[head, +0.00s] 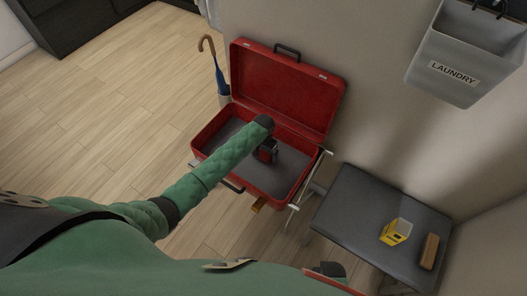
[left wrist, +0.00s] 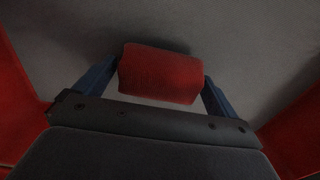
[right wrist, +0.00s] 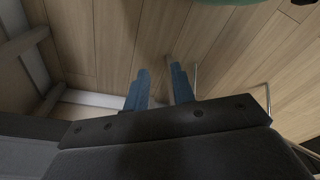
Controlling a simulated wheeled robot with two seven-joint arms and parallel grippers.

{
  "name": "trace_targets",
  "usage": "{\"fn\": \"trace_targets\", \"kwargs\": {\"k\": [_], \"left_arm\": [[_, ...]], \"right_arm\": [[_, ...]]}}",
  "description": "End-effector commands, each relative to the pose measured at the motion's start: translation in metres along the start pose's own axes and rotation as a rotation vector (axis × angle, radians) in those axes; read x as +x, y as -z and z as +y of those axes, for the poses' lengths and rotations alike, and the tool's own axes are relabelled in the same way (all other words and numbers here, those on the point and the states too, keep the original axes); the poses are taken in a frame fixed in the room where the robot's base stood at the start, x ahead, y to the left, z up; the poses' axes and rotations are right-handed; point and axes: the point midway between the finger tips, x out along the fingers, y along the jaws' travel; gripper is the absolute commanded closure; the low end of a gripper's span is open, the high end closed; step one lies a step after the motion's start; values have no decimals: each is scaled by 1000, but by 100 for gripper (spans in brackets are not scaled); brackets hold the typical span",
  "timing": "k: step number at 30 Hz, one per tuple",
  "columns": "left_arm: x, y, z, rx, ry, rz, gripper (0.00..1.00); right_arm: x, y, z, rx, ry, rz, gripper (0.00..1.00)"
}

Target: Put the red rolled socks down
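The red rolled socks (left wrist: 160,74) sit between the two blue fingers of my left gripper (left wrist: 160,80), which touch them at both ends. In the head view my left gripper (head: 267,152) is down inside the open red suitcase (head: 285,88), over its grey floor; the socks there are mostly hidden by the gripper. The left wrist view shows grey lining close behind the socks and red walls at both sides. I cannot tell whether the socks touch the floor. My right gripper (right wrist: 160,88) is empty, its fingers a little apart, above the wooden floor.
A dark bench (head: 360,215) right of the suitcase holds a yellow box (head: 395,233) and a brown brush-like block (head: 429,251). A laundry bin (head: 465,60) hangs on the wall. An umbrella (head: 218,75) stands left of the suitcase lid. The suitcase floor around my left gripper looks clear.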

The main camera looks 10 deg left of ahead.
Motion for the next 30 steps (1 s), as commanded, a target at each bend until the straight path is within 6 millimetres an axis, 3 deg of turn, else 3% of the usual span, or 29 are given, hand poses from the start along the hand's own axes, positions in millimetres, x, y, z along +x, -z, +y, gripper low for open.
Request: {"fn": "trace_targets", "kwargs": {"k": [8, 14, 30], "left_arm": [[0, 0, 0, 0, 0, 0, 2], [-12, 0, 0, 1, 0, 2, 2], [-106, 1, 0, 0, 0, 2, 2]], "right_arm": [[0, -2, 0, 0, 0, -2, 75], [2, -2, 0, 0, 0, -6, 75], [-46, 18, -10, 6, 15, -12, 75]]}}
